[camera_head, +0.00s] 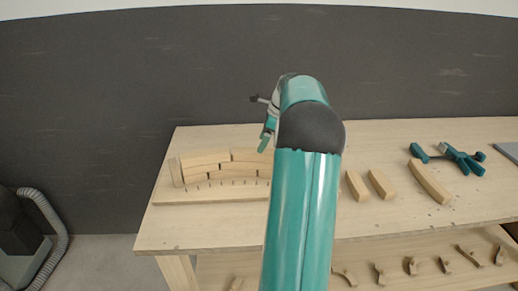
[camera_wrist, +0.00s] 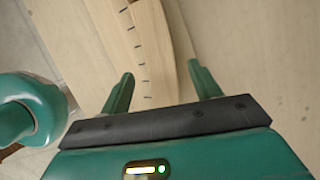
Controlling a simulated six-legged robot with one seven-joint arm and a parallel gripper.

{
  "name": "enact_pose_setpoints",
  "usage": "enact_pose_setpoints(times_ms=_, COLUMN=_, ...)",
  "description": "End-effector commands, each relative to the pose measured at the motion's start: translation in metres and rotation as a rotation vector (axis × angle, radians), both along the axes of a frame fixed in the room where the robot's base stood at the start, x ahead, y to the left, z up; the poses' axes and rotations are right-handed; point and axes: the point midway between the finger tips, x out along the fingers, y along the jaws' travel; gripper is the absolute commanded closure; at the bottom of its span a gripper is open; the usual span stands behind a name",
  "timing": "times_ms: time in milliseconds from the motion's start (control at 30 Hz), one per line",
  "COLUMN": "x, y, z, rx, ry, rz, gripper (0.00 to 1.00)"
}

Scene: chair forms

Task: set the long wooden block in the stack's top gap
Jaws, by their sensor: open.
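The stack (camera_head: 207,158) of curved wooden strips stands on a slotted wooden form (camera_head: 215,195) at the left of the bench. Its right part is hidden behind my arm, and the top gap cannot be made out clearly. The long wooden block (camera_head: 430,182), curved, lies alone on the right of the bench. My gripper is open and empty in the wrist view (camera_wrist: 162,80), its two fingers apart over pale wood with a row of dark slots. In the head view it is mostly hidden by my arm, above the stack's right side.
Two shorter wooden blocks, one nearer my arm (camera_head: 357,185) and one beside it (camera_head: 381,184), lie between my arm and the long block. Teal clamps (camera_head: 460,160) lie at the back right. A lower shelf (camera_head: 400,262) holds several small pieces. A dark wall stands behind.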

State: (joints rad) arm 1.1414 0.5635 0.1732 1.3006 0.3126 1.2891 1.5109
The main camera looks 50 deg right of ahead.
Motion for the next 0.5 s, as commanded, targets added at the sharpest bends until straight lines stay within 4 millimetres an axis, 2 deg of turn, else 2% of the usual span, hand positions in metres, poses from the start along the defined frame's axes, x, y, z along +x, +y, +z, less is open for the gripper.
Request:
enact_pose_setpoints(times_ms=33, x=-0.004, y=-0.003, z=0.012, rx=-0.004, ry=-0.001, rz=-0.001, gripper=0.37)
enact_pose_setpoints(times_ms=200, x=-0.015, y=-0.010, z=0.043, rx=-0.003, ry=-0.002, rz=0.000, gripper=0.37)
enact_pose_setpoints(times_ms=333, x=-0.020, y=-0.013, z=0.058, rx=-0.001, ry=-0.002, rz=0.001, gripper=0.37)
enact_pose_setpoints(times_ms=500, x=-0.023, y=-0.014, z=0.065, rx=0.001, ry=0.000, rz=0.000, gripper=0.37)
